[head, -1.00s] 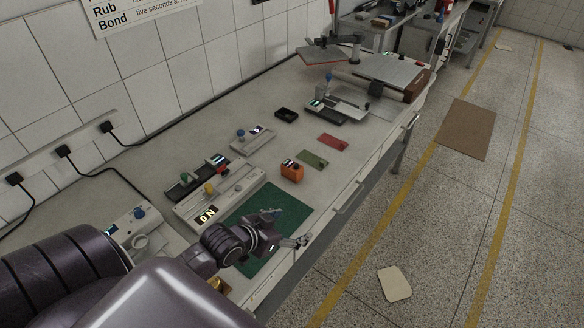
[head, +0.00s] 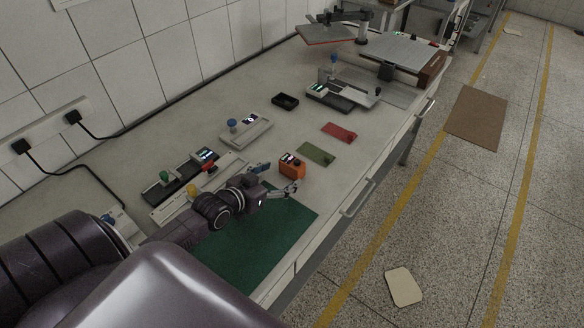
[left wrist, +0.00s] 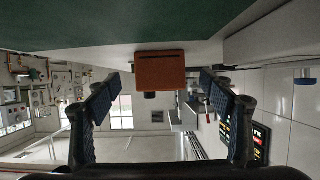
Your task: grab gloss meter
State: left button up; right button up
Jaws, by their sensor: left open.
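The gloss meter appears to be the small orange box (head: 292,167) with a dark display on top, standing on the bench just beyond the green mat. My left gripper (head: 280,177) is open, low over the mat's far end, with its fingertips close to the box. In the left wrist view the orange box (left wrist: 160,72) is centred between the two open fingers (left wrist: 160,86), which look upside down there. Nothing is held. I cannot tell whether a fingertip touches the box. My right gripper is not in view.
The green mat (head: 262,250) lies under my left arm. A green plate (head: 316,153) and a red plate (head: 339,132) lie beyond the box. Devices with knobs (head: 246,129) stand to the left. A small black tray (head: 285,101) sits farther back. The bench's right edge is near.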

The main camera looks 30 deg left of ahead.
aim_at(287, 169)
pick_arm(q)
jog(key=shift+w+d+p, duration=0.15)
jog(key=shift+w+p, duration=0.15)
jog(key=shift+w, duration=0.75)
jog(key=shift+p+x, duration=0.3)
jog(key=shift+x, duration=1.9)
jog(key=shift+c, duration=0.6)
jog(key=c, duration=1.3)
jog(key=shift+c, duration=0.5)
jog(key=shift+r, duration=0.15)
